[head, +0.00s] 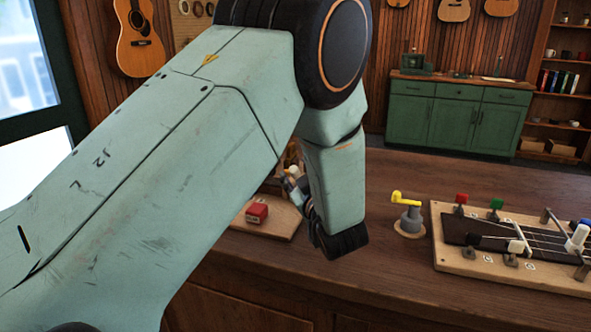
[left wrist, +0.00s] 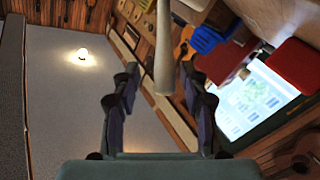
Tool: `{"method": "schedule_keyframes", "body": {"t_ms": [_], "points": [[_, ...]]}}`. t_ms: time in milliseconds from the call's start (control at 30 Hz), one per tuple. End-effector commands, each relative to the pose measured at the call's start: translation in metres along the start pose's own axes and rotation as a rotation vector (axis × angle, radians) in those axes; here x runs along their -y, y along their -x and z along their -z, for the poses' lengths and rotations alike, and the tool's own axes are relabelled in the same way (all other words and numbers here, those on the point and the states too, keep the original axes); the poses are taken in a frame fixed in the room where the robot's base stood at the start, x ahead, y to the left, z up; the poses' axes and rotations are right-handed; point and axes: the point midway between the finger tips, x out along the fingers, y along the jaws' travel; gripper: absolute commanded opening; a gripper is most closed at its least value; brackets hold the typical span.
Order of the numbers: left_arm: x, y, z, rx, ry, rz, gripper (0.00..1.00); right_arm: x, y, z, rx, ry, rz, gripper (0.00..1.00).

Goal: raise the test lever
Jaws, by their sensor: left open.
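The long wooden test board (head: 492,272) at the right of the bench carries a dark fretboard with strings, a red-capped lever (head: 461,199), a green-capped lever (head: 496,205) and white-topped pieces. I cannot tell which is the test lever. A yellow-handled crank (head: 405,198) stands on a grey post left of the board. My left gripper (head: 294,187) is mostly hidden behind my forearm, left of the crank and apart from the board. In the left wrist view its fingers (left wrist: 160,88) are open, with a pale grey rod (left wrist: 163,50) showing between them; contact cannot be told. My right gripper is not in view.
A small red box (head: 257,213) sits on a wooden tray (head: 275,228) beside my left forearm. The left wrist view shows a blue piece (left wrist: 206,40) and red pieces (left wrist: 292,66) to the right. The bench (head: 390,162) is clear behind the crank. Green cabinets (head: 458,115) stand behind.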

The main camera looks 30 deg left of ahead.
Motion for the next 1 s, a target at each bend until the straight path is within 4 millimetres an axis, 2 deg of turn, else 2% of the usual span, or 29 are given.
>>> {"method": "schedule_keyframes", "body": {"t_ms": [433,900,1000], "points": [[0.0006,0.004,0.0002,0.0,0.0,0.001,0.44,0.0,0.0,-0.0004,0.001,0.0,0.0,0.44],[0.0013,0.0022,0.0002,0.0,0.0,0.003,0.04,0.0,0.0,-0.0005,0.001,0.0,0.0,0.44],[0.0017,0.0016,-0.0001,0.0,0.0,0.004,0.0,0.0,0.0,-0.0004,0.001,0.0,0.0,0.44]]}}
